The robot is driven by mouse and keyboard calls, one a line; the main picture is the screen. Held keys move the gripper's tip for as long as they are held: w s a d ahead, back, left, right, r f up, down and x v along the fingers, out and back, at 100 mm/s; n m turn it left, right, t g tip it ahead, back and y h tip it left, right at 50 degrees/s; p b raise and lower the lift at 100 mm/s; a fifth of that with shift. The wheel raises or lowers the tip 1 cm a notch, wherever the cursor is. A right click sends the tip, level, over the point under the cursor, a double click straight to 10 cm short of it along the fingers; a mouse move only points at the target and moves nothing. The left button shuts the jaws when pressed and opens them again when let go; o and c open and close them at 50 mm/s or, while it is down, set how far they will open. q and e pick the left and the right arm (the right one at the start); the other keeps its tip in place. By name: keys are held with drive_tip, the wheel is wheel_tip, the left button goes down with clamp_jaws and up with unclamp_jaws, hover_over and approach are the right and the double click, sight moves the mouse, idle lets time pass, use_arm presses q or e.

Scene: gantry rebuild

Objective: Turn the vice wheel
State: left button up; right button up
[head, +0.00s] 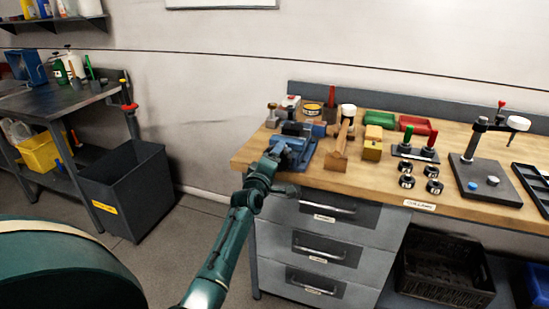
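A blue bench vice (304,150) with dark jaws stands at the left front edge of the wooden workbench (370,182). One teal arm rises from the bottom of the head view, left of centre, and I take it to be my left arm. Its gripper (281,158) is at the vice's near left side, overlapping it in the picture. The fingers are small and dark there, so I cannot tell whether they are open, shut or touching the vice. I cannot make out the vice wheel; the gripper may cover it. My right gripper is not in view.
Grey drawers (325,245) are below. A dark bin (128,190) stands left, with open floor between.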

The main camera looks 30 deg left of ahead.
use_arm(q)
drive_tip(key=m, duration=0.2)
drive_tip(key=m+p, duration=0.1)
drive_tip(key=m, duration=0.2)
drive_tip(key=shift+r+m+p, duration=0.3)
drive_tip(key=shift+p, duration=0.1)
drive_tip(key=m, duration=0.6)
drive_tip(key=m+p, duration=0.1)
drive_tip(key=m, duration=0.4)
drive_tip(key=shift+w+d+f+m, duration=0.1)
drive_tip(key=shift+d+m, duration=0.1)
drive_tip(key=shift+m, duration=0.2)
drive_tip(key=m, duration=0.6)
drive_tip(key=m+b, duration=0.2)
drive_tip(key=m, duration=0.4)
drive_tip(key=shift+f+m, duration=0.1)
drive_tip(key=shift+m, duration=0.2)
drive_tip(key=m, duration=0.3)
drive_tip(key=shift+m, duration=0.3)
drive_tip(key=m, duration=0.3)
drive_tip(key=shift+m, duration=0.3)
drive_tip(key=m, duration=0.4)
drive_tip(key=shift+m, duration=0.3)
drive_tip(key=m+p, duration=0.1)
drive_tip(key=m, duration=0.3)
drive_tip(key=shift+a+m, duration=0.1)
drive_tip(key=shift+m, duration=0.3)
